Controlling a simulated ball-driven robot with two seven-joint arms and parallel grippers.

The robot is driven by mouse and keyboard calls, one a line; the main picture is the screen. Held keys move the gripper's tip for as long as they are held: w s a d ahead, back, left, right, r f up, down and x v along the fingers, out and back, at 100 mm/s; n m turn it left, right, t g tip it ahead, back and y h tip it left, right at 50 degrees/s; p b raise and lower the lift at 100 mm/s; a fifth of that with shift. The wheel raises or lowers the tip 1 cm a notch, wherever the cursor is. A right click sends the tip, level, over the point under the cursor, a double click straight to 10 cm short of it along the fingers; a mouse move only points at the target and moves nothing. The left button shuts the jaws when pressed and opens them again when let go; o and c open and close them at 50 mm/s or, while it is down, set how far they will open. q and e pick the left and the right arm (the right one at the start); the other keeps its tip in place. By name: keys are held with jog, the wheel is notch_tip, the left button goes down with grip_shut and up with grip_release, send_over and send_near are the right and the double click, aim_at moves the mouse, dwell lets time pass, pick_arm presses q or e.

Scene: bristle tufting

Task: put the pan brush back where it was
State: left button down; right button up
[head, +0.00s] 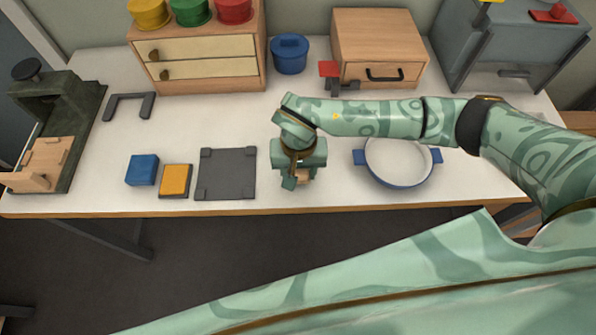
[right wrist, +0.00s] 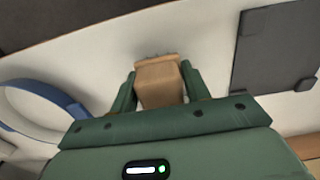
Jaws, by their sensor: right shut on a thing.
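My right gripper (head: 299,178) is over the front part of the white table, between the dark square mat and the white pan. It is shut on a light wooden piece that I take for the pan brush (right wrist: 160,82). In the right wrist view the piece sits between the two green fingers, with a wider, rough edge at its far end. In the head view only a small bit of the brush (head: 303,179) shows below the gripper. I cannot tell whether it touches the table. The white pan (head: 398,164) with a blue rim stands just right. My left gripper is not in view.
Left of the gripper lie a dark mat (head: 227,188), an orange block (head: 175,181) and a blue block (head: 142,169). Behind stand a drawer unit (head: 205,60), a blue pot (head: 290,57) and a wooden box (head: 380,40). The table's middle left is clear.

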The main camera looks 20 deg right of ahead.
jog(key=shift+f, duration=0.55)
jog(key=shift+r, duration=0.1)
jog(key=shift+f, duration=0.2)
jog(key=o, duration=0.9)
jog(key=shift+o, duration=0.2)
jog(key=shift+r, duration=0.1)
notch_tip(320, 180, up, 12)
jog(key=p, duration=0.3)
jog(key=shift+r, duration=0.1)
